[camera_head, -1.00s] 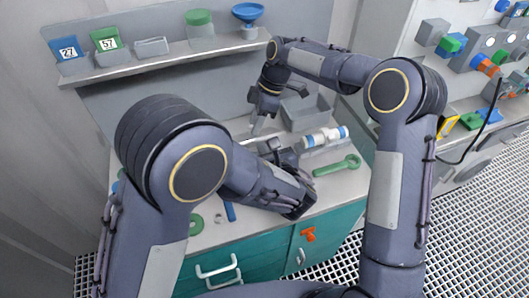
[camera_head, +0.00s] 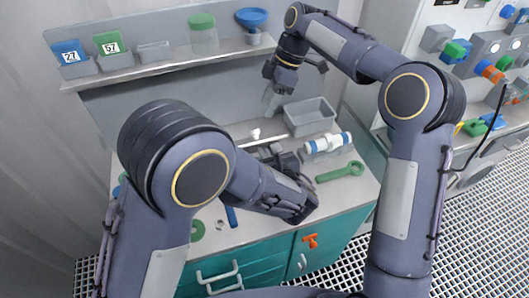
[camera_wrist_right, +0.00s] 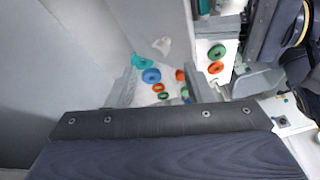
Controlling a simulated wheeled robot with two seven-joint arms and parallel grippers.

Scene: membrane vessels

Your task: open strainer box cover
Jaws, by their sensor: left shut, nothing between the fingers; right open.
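A grey open-topped box (camera_head: 322,122) stands at the back right of the counter. A small white knob-like piece (camera_head: 255,134) shows left of it, near a pale bar; I cannot tell whether it belongs to a strainer box cover. My right gripper (camera_head: 274,104) points down above the back of the counter, left of the grey box. In the right wrist view its two fingers (camera_wrist_right: 165,88) stand wide apart, with nothing held. My left gripper (camera_head: 266,156) is shut and empty, low over the counter in front of the white knob; my own wrist partly hides it.
A white cylinder with blue bands (camera_head: 327,143) and a green wrench (camera_head: 340,172) lie right of my left gripper. A shelf (camera_head: 170,67) at the back carries bins, a green-lidded jar (camera_head: 203,38) and a blue funnel (camera_head: 251,18). Small coloured rings (camera_wrist_right: 151,76) show in the wrist view.

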